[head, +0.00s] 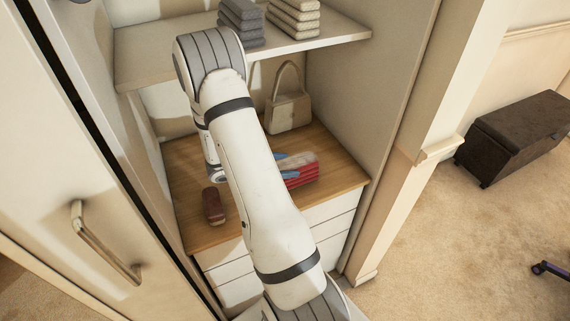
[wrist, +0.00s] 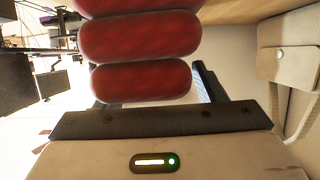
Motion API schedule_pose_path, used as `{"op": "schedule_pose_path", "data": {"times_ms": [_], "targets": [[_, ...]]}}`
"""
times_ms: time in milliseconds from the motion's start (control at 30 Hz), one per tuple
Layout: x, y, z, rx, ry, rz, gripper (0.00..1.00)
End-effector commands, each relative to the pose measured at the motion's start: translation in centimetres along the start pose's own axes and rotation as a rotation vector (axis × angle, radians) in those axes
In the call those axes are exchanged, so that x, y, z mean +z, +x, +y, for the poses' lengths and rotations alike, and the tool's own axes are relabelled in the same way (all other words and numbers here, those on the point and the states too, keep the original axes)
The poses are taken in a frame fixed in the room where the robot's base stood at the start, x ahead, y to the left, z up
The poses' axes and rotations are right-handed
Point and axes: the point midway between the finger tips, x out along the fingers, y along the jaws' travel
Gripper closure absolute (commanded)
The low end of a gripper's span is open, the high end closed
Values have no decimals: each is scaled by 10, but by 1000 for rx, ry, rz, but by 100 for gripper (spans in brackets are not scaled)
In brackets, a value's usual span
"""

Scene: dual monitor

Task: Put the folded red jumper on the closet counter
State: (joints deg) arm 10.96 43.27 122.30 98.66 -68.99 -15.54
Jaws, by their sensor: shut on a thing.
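The folded red jumper (head: 304,180) shows in the head view as stacked red layers over the right part of the wooden closet counter (head: 240,222). In the wrist view the jumper (wrist: 140,36) appears as thick red rolls in front of the gripper body. My gripper (wrist: 150,82) is shut on the jumper, with a dark finger visible at its right side. In the head view my white arm hides much of the gripper. I cannot tell whether the jumper touches the counter.
A beige handbag (head: 288,112) stands behind the jumper and shows close at the right in the wrist view (wrist: 285,72). A dark red-brown item (head: 213,206) lies at the counter's left. A shelf (head: 330,32) with folded grey (head: 240,24) and beige cloths (head: 293,18) hangs above.

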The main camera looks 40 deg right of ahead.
Motion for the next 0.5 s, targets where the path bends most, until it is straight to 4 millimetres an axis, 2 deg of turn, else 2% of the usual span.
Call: {"op": "schedule_pose_path", "data": {"times_ms": [400, 433, 500], "targets": [[6, 1, -1, -3, -1, 0, 73], [6, 1, -1, -3, -1, 0, 34], [5, 1, -1, -3, -1, 0, 28]]}}
